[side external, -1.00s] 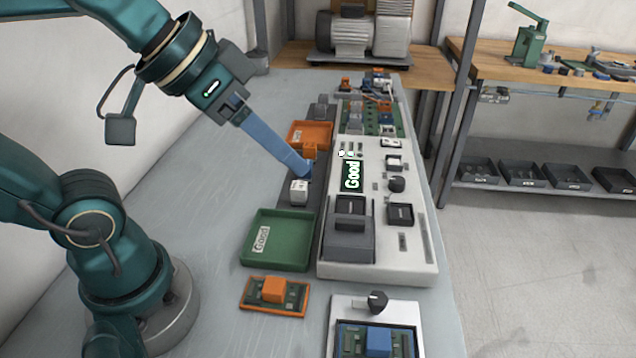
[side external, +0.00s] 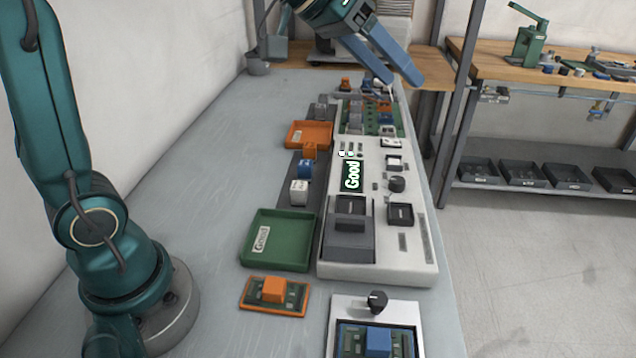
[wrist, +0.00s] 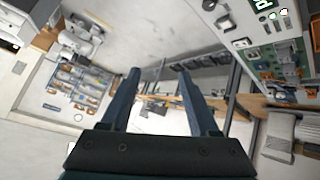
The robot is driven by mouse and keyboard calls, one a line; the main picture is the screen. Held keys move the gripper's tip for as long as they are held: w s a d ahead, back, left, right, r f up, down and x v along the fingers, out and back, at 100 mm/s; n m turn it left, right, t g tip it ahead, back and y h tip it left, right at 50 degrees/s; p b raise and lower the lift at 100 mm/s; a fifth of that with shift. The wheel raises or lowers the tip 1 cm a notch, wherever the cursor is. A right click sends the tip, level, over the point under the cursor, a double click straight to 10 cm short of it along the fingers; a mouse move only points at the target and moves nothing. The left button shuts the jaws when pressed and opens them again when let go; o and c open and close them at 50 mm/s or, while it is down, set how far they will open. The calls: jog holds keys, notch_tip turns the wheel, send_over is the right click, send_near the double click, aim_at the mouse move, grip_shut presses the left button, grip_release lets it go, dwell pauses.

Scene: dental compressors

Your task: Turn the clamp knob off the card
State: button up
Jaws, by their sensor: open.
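A black knob (side external: 377,301), which looks like the clamp knob, stands on a white plate (side external: 345,313) at the front. Just in front of it lies a green card (side external: 350,342) with a blue block (side external: 378,341), in a dark frame cut off by the picture's bottom edge. The knob's tip overlaps the plate near the card's far edge; I cannot tell whether it touches the card. My gripper (side external: 402,82) is high over the back of the bench, far from the knob. In the wrist view, my gripper (wrist: 159,74) is open with nothing between its fingers.
A white tester (side external: 420,262) reads "Good" and has another black knob (side external: 397,184). Left of it are a green tray (side external: 262,262), an orange tray (side external: 298,133) and blue and white blocks on a dark strip.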

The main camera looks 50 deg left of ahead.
jog(key=shift+n, duration=0.3)
jog(key=shift+w+a+f, duration=0.2)
jog(key=shift+w+a, duration=0.05)
jog(key=shift+w, duration=0.55)
jog(key=shift+w+a+f, duration=0.2)
jog(key=shift+w+f, duration=0.05)
jog(key=shift+w, duration=0.6)
jog(key=shift+w+a+f, duration=0.2)
jog(key=shift+w+a, duration=0.05)
jog(key=shift+w, duration=0.55)
jog(key=shift+d, duration=0.1)
jog(key=s+d+r+m, duration=0.2)
jog(key=s+d+r, duration=0.1)
jog(key=s, duration=0.7)
jog(key=s+a+f+n+g+y, duration=0.1)
jog(key=s+a+f+y, duration=0.1)
jog(key=s+f, duration=0.4)
jog(key=s+a+f+n+g+y, duration=0.1)
jog(key=s+a+f+y, duration=0.1)
jog(key=s+f, duration=0.4)
jog(key=s+a, duration=0.1)
jog(key=s, duration=0.3)
jog(key=shift+a+f+n+g, duration=0.3)
jog(key=shift+a+f, duration=0.05)
